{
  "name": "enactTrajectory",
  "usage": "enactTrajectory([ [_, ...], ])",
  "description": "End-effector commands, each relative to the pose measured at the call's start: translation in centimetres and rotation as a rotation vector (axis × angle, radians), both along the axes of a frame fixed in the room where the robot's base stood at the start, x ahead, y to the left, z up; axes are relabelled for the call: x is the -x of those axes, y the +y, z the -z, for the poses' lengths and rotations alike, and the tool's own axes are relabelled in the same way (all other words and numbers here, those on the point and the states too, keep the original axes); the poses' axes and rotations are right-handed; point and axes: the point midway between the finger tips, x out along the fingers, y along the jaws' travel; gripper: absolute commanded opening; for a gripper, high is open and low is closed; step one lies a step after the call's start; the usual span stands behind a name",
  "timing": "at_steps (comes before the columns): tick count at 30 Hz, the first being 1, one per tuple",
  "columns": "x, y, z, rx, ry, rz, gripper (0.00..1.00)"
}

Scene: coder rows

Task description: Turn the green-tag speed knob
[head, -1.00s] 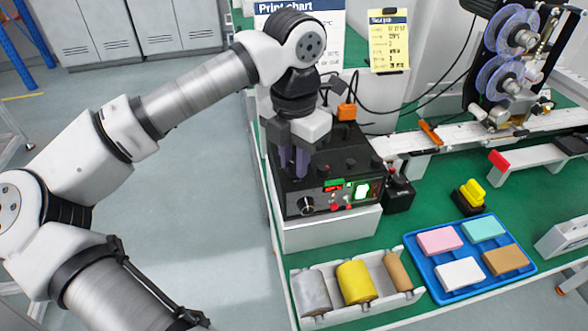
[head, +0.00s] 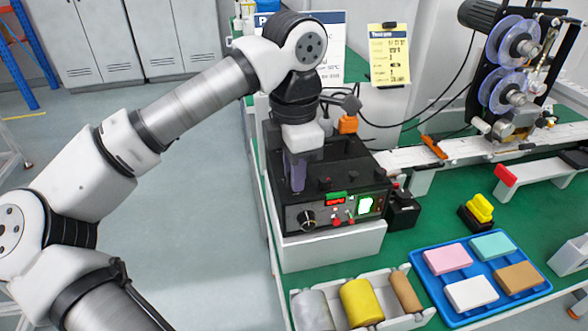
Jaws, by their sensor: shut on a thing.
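A black control box (head: 347,177) stands on a white base at the table's left edge.
More small black knobs (head: 380,174) stand on the box top, right of my fingers. An orange block (head: 348,124) and cables are behind. A white bin (head: 383,321) with rolls and a blue tray (head: 439,285) with coloured blocks lie in front.

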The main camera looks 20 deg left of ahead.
Motion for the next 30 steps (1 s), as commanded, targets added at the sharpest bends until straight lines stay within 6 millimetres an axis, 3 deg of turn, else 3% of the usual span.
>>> enactTrajectory([
  [8, -0.1, 0.0, -0.2, 0.001, -0.005, 0.000, 0.00],
  [9, -0.1, 0.0, -0.2, 0.001, -0.005, -0.001, 0.24],
  [11, -0.1, 0.0, -0.1, 0.001, -0.005, -0.001, 0.32],
  [23, 0.0, 0.0, -0.6, 0.000, -0.001, -0.001, 0.32],
  [30, 0.0, 0.0, -3.6, -0.002, -0.002, -0.001, 0.32],
])
